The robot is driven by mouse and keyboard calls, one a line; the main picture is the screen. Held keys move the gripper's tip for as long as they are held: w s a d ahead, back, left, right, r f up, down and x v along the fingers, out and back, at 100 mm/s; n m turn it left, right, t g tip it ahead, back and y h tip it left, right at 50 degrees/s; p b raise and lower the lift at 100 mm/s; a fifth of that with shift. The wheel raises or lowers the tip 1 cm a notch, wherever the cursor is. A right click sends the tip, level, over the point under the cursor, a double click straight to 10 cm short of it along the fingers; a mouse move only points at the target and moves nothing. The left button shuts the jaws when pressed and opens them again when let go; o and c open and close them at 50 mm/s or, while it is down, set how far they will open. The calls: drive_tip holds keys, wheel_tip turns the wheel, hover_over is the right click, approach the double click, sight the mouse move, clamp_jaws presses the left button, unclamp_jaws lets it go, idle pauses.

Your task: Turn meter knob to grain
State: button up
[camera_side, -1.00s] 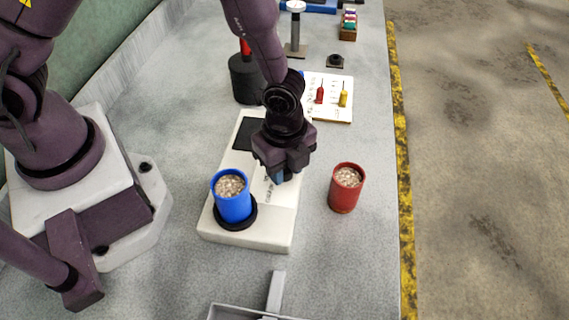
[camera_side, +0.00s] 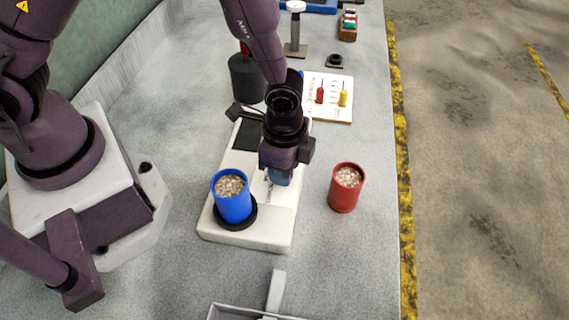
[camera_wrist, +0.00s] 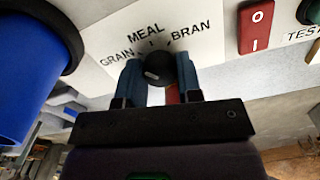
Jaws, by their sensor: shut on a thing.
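The meter knob (camera_wrist: 158,69) is round and black with a short white mark. It sits on the white meter panel below the printed words GRAIN, MEAL and BRAN. The white mark lies on the knob's left side, on the side of GRAIN; I cannot tell if it lines up exactly with that tick. My gripper (camera_side: 279,178) is over the white meter (camera_side: 252,237), and its blue fingers are shut on the knob from both sides in the wrist view. In the side view the gripper hides the knob.
A blue cup of grain (camera_side: 233,205) stands on the meter's black round plate, left of my gripper. A red cup of grain (camera_side: 345,195) stands to the right. A red switch (camera_wrist: 255,28) and a green button (camera_wrist: 313,12) are beside the knob.

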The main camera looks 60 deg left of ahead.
drive_tip(key=shift+n, duration=1.1)
drive_tip(key=o, duration=0.9)
drive_tip(key=shift+o, duration=0.2)
wheel_tip(320, 180, up, 13)
